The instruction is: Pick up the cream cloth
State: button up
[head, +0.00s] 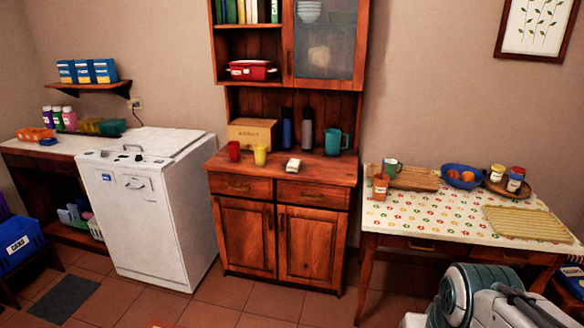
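I cannot make out my gripper's fingers in this view.
The right table (440,215) holds striped mats, fruit and jars. Floor before the cabinet is clear.

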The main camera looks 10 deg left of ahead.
aim_at(293, 165)
jog(key=u, duration=0.75)
jog(key=i, duration=0.95)
jog(key=u, duration=0.85)
jog(key=i, duration=1.55)
jog(key=z, duration=0.7)
jog(key=i, duration=0.85)
jog(key=z, duration=1.35)
jog(key=i, duration=0.35)
jog(key=z, duration=0.25)
